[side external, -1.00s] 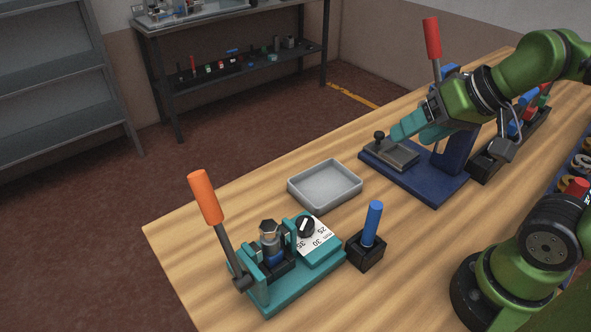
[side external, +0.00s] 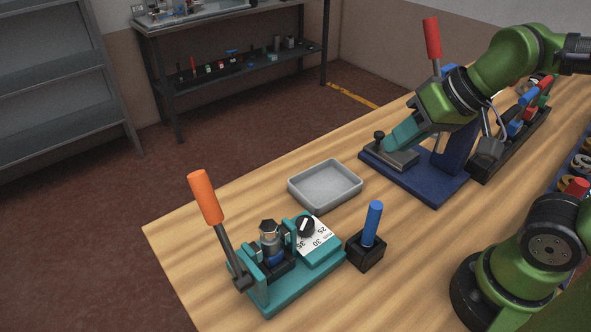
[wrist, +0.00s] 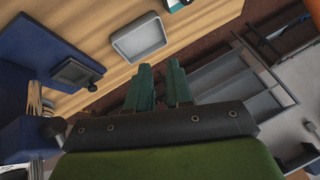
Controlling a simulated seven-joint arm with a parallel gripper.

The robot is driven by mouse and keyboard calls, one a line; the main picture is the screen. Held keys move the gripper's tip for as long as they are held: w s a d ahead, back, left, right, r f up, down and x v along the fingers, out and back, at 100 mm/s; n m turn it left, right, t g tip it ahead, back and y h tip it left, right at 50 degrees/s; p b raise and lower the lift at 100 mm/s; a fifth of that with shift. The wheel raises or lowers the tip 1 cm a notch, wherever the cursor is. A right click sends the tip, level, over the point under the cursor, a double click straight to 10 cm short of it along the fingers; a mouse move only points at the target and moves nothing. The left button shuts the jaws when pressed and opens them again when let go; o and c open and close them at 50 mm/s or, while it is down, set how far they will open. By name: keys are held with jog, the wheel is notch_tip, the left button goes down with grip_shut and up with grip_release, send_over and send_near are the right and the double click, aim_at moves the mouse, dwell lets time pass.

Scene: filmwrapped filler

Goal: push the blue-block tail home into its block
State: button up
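A blue upright peg (side external: 372,222) stands in a small black block (side external: 366,253) near the front of the bench in the side view. I cannot tell how deep it sits, or whether it is the tail. A blue fixture (side external: 432,186) with a red lever (side external: 431,38) carries a grey plate (side external: 395,157) with a black knob. My gripper (side external: 388,148), with teal fingers, is tilted downward close to this plate. In the wrist view the fingertips (wrist: 157,66) have a gap with nothing between them, beside the plate (wrist: 75,72).
A grey tray (side external: 325,185) lies between the blue fixture and a teal fixture (side external: 300,283) with an orange lever (side external: 205,198) and a dial. A black rack (side external: 510,145) of coloured pieces stands behind my gripper.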

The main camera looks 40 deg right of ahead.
jog(key=w+a+n+g, duration=0.1)
jog(key=a, duration=0.1)
jog(key=w+a+r, duration=0.1)
jog(key=a, duration=0.2)
jog(key=w+a+n+g, duration=0.1)
jog(key=w+a, duration=0.1)
jog(key=shift+w+a+r+n+g, duration=0.1)
jog(key=shift+a+r+n+g, duration=0.15)
jog(key=shift+a+n+g, duration=0.05)
grip_shut()
jog(key=w+a+r+g+h, duration=0.1)
jog(key=a+r, duration=0.1)
jog(key=a, duration=0.5)
jog(key=w+a+r+g+h, duration=0.1)
jog(key=w+a+r+g, duration=0.1)
jog(key=a, duration=0.5)
jog(key=shift+h, duration=0.3)
jog(key=shift+a, duration=0.1)
